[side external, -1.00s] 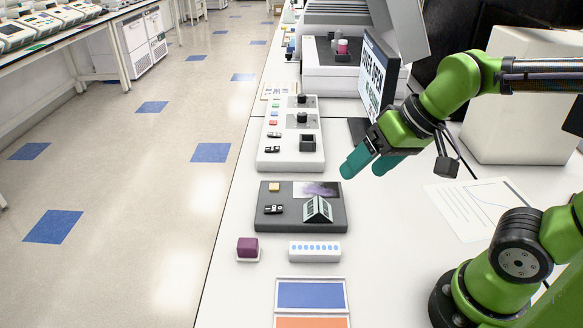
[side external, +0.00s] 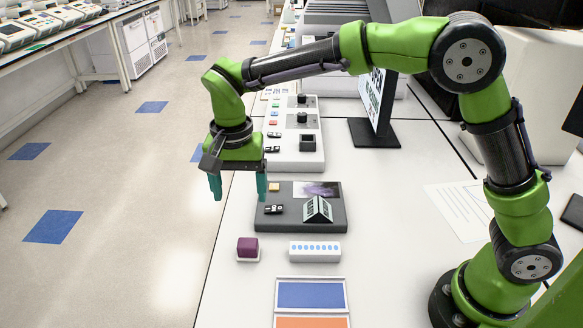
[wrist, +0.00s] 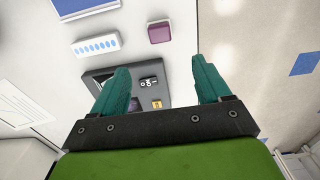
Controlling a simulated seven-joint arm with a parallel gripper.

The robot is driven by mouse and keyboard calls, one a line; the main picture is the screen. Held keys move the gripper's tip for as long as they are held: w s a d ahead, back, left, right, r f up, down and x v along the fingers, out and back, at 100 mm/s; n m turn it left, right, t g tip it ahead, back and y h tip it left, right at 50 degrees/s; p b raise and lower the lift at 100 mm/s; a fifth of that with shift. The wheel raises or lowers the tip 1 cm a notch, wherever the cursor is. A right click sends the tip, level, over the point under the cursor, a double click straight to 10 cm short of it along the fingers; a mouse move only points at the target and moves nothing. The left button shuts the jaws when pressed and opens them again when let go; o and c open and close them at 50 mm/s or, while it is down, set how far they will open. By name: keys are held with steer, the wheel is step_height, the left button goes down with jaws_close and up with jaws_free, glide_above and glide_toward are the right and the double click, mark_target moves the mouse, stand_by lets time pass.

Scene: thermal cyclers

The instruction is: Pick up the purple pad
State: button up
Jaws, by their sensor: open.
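The purple pad (side external: 247,245) is a small purple block resting on a white base near the bench's left edge. It also shows in the wrist view (wrist: 159,32), above and between my fingertips in the picture. My gripper (side external: 238,192) points down with its two teal fingers apart and empty. It hangs above the bench's left edge, higher than the pad and farther back. In the wrist view both fingers (wrist: 161,77) are spread, with nothing between them. The pad is apart from the fingers and fully visible.
A dark grey device (side external: 330,217) with small parts on it stands just right of my gripper. A white strip with blue dots (side external: 315,251) lies right of the pad. A blue-and-orange card (side external: 311,294) lies in front. A white control box (side external: 290,152) stands behind.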

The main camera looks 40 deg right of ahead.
mark_target(247, 243)
step_height(247, 243, down, 16)
steer(key=shift+r, duration=0.15)
steer(key=c, duration=1)
steer(key=shift+c, duration=0.2)
steer(key=shift+r, duration=0.1)
steer(key=shift+r, duration=0.5)
steer(key=r, duration=0.1)
steer(key=s+r, duration=0.1)
steer(key=shift+d+r, duration=0.25)
steer(key=shift+r, duration=0.05)
steer(key=s+d, duration=0.2)
steer(key=s, duration=0.2)
steer(key=s+d, duration=0.2)
steer(key=s, duration=0.3)
steer(key=s+d+r, duration=0.1)
steer(key=s+d, duration=0.1)
steer(key=s, duration=0.2)
steer(key=shift+s+d+r, duration=0.1)
steer(key=shift+s+d, duration=0.1)
steer(key=shift+d, duration=0.15)
